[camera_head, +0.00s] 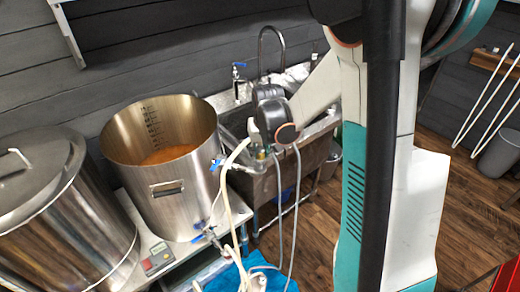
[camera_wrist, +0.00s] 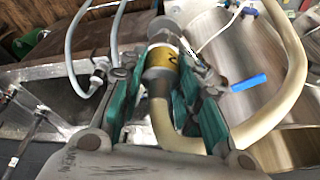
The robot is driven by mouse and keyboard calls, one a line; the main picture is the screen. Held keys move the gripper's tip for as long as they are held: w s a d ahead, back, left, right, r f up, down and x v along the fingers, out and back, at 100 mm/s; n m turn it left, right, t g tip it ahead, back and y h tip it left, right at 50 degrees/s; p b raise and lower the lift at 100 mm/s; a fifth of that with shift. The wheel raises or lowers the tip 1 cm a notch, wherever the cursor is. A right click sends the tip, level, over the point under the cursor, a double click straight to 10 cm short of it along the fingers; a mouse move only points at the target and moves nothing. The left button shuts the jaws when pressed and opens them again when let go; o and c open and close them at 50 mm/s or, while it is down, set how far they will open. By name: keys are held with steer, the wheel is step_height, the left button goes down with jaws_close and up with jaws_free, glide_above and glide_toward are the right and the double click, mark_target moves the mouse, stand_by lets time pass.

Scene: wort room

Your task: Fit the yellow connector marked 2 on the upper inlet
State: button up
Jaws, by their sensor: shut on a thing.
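My gripper (camera_wrist: 157,78) is shut on a connector with a yellow band (camera_wrist: 161,60). A dark mark shows on the band, but I cannot read it surely. A cream hose (camera_wrist: 190,143) runs from the connector's near end and bends up to the right. In the head view my gripper (camera_head: 262,148) is to the right of the steel kettle (camera_head: 190,190), near its upper inlet valve (camera_head: 217,163) with a blue handle. A blue handle (camera_wrist: 250,83) also shows right of the gripper in the wrist view. I cannot tell whether the connector touches the inlet.
A lower valve (camera_head: 210,234) sits on the kettle's front. A lidded steel vessel (camera_head: 60,215) stands at left. A sink (camera_head: 240,122) with a tap is behind. Grey hoses (camera_head: 294,215) hang below my gripper. A blue cloth or tray (camera_head: 225,280) lies below.

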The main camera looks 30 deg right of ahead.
steer(key=shift+f+b, duration=1.15)
steer(key=shift+f, duration=0.2)
stand_by(0.6)
steer(key=o, duration=1.3)
steer(key=shift+c, duration=0.2)
steer(key=shift+r, duration=0.1)
steer(key=v, duration=1.2)
steer(key=shift+s+a, duration=0.1)
steer(key=shift+a, duration=0.05)
steer(key=s+a+f+n+t+b, duration=0.1)
steer(key=s+a+b, duration=0.3)
steer(key=s, duration=0.5)
steer(key=s+a+f+n+t+b, duration=0.1)
steer(key=s+a+f+t+b, duration=0.1)
steer(key=s+a, duration=0.5)
steer(key=s+f+b, duration=0.1)
steer(key=s+b, duration=0.1)
steer(key=s, duration=0.1)
steer(key=shift+s+t+y+b, duration=0.25)
steer(key=shift+t+y+b, duration=0.05)
steer(key=shift+t, duration=0.1)
